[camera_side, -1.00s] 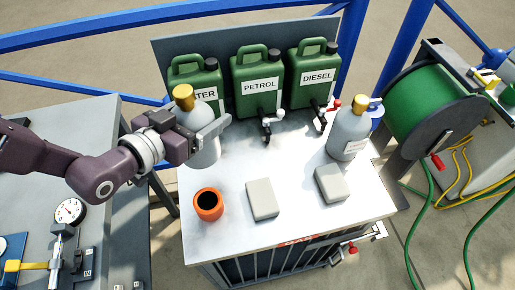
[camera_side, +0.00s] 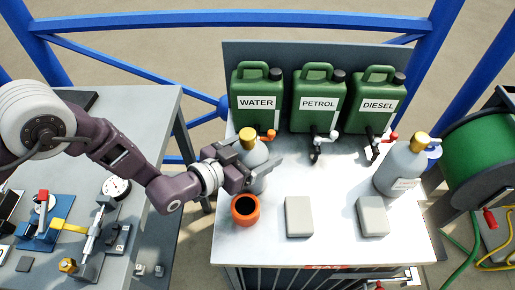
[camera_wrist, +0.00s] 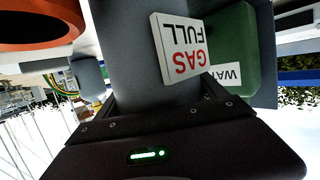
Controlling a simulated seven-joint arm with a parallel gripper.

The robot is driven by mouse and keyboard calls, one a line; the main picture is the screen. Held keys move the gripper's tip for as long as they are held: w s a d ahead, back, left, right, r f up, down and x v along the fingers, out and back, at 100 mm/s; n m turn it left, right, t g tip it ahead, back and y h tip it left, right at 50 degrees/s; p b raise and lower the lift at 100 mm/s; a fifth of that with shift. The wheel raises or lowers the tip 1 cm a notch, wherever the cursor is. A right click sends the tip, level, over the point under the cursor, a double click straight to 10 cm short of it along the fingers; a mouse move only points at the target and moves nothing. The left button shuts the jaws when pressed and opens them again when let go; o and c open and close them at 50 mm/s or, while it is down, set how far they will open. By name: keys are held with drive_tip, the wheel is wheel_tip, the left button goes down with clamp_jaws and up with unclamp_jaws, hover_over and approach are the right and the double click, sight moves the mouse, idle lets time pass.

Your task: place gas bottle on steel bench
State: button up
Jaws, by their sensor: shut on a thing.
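A grey gas bottle with a yellow cap (camera_side: 248,134) is upright at the left part of a pale metal-topped cabinet (camera_side: 335,180). My gripper (camera_side: 262,172) is shut around its body. In the wrist view the grey bottle body (camera_wrist: 125,45) is between my fingers, with a white "GAS FULL" label (camera_wrist: 180,48). I cannot tell whether its base touches the top, since my gripper and the orange cup hide it. A grey bench (camera_side: 150,110) stands at the left; I cannot tell which surface is the steel bench.
An orange cup (camera_side: 245,210) stands just in front of the bottle. Green WATER (camera_side: 257,85), PETROL (camera_side: 318,88) and DIESEL (camera_side: 377,88) cans stand behind. A second grey bottle (camera_side: 400,172) and two grey blocks (camera_side: 299,217) are to the right. Gauges and tools (camera_side: 115,190) crowd the left bench's front.

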drive_tip(key=o, duration=2)
drive_tip(key=shift+r, duration=0.1)
drive_tip(key=v, duration=1.2)
drive_tip(key=w+a+r+n+y, duration=0.2)
drive_tip(key=w+a+r+y, duration=0.1)
drive_tip(key=a+r, duration=0.45)
drive_tip(key=w+a+r+n+y, duration=0.1)
drive_tip(key=w+a+r+y, duration=0.1)
drive_tip(key=a+r, duration=0.5)
drive_tip(key=s+a+r+n+g+y, duration=0.1)
drive_tip(key=s+a+r+n+y, duration=0.2)
drive_tip(key=s+a+r, duration=0.5)
drive_tip(key=s+a+n+g, duration=0.1)
drive_tip(key=s+a, duration=0.2)
drive_tip(key=s, duration=0.3)
drive_tip(key=s+a+n+g+y, duration=0.1)
drive_tip(key=s+a, duration=0.2)
drive_tip(key=s, duration=0.3)
drive_tip(key=s+a+r+n+g+y, duration=0.1)
drive_tip(key=s+a, duration=0.2)
drive_tip(key=s, duration=0.4)
drive_tip(key=shift+s+a+g, duration=0.15)
drive_tip(key=shift+a+g, duration=0.25)
